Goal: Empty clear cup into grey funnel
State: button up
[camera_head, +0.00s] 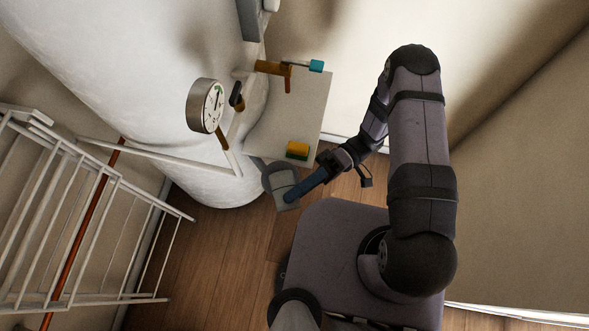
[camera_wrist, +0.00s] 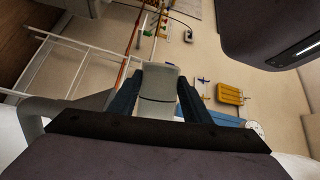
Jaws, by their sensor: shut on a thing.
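My gripper (camera_head: 293,194) reaches left from the arm, low beside the white tank. Its blue fingers also show in the wrist view (camera_wrist: 160,92), shut on a pale, greyish cup (camera_wrist: 158,82) between them. In the head view the cup (camera_head: 287,191) is at the fingertips, and its tilt and contents cannot be made out. A darker grey rounded piece (camera_head: 271,175), which may be the grey funnel, lies right against the cup in that view. Whether they touch is unclear. A grey curved rim (camera_wrist: 45,106) shows at the left in the wrist view.
The large white tank (camera_head: 120,60) carries a round gauge (camera_head: 207,105) and orange-brown valve parts (camera_head: 270,68). A pale shelf (camera_head: 300,115) beside it holds a yellow and green block (camera_head: 297,150). White railings (camera_head: 80,220) stand at the left. Wooden floor (camera_head: 215,250) is clear below.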

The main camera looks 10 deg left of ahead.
jog(key=shift+f+m, duration=0.15)
jog(key=shift+m, duration=0.15)
jog(key=shift+f+b, duration=0.1)
jog(key=shift+b, duration=0.25)
jog(key=shift+w+m, duration=0.1)
jog(key=shift+m, duration=0.2)
jog(key=shift+a+r+m+y, duration=0.1)
jog(key=shift+r+m+y, duration=0.1)
jog(key=shift+m+y, duration=0.1)
jog(key=shift+w+r+m+g, duration=0.15)
jog(key=shift+m+g, duration=0.15)
jog(key=shift+m+y+b, duration=0.3)
jog(key=shift+b, duration=0.05)
jog(key=shift+w+a, duration=0.1)
jog(key=shift+w, duration=0.05)
jog(key=shift+m+b, duration=0.45)
jog(key=shift+m, duration=0.05)
jog(key=shift+w+f+y, duration=0.1)
jog(key=shift+f+y, duration=0.1)
jog(key=shift+y, duration=0.1)
